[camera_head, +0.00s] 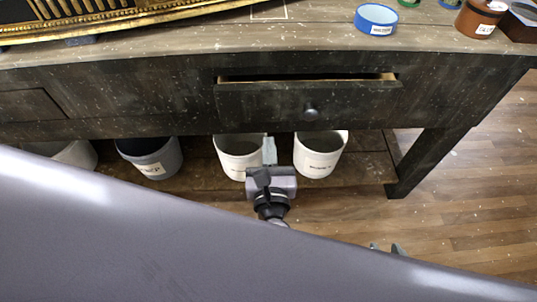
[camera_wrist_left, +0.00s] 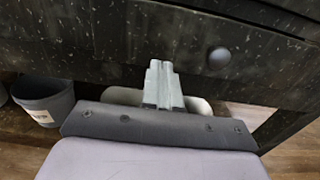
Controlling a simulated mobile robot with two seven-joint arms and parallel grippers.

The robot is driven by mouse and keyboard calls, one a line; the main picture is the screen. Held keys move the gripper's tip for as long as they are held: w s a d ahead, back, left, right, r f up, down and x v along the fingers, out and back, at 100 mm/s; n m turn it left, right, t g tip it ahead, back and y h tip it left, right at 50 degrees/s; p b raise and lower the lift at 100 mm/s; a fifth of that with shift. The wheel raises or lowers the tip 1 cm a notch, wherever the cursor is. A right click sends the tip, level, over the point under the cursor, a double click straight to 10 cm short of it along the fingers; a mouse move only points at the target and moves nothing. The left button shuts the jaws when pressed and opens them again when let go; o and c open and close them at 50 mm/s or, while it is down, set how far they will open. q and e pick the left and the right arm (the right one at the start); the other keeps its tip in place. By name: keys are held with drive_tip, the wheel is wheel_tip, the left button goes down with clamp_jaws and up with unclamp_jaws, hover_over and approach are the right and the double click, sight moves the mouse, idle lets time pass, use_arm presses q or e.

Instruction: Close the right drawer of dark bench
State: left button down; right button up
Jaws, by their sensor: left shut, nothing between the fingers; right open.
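The dark bench (camera_head: 150,96) runs across the head view. Its right drawer (camera_head: 260,103) is slightly open, with a narrow gap and pale wood along its top edge. The drawer has a round dark knob (camera_head: 311,111), which also shows in the left wrist view (camera_wrist_left: 219,57). My left gripper (camera_head: 269,140) is shut and empty, just in front of and below the drawer, left of the knob. Its fingertips (camera_wrist_left: 160,66) point toward the dark front; I cannot tell if they touch it. My right gripper (camera_head: 388,248) is open at the lower right, mostly hidden behind my grey arm.
White buckets (camera_head: 322,152) and a grey bucket (camera_head: 150,156) stand on the lower shelf. The wooden floor at right (camera_head: 475,160) is clear.

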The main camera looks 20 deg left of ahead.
sight(267, 107)
use_arm(q)
drive_tip(key=b+x, duration=0.1)
drive_tip(key=x, duration=0.8)
drive_tip(key=shift+w, duration=0.2)
drive_tip(key=x, duration=0.4)
drive_tip(key=shift+a, duration=0.1)
drive_tip(key=shift+w+a, duration=0.1)
drive_tip(key=shift+w, duration=0.3)
drive_tip(key=shift+w+a+r, duration=0.1)
drive_tip(key=shift+a+r, duration=0.05)
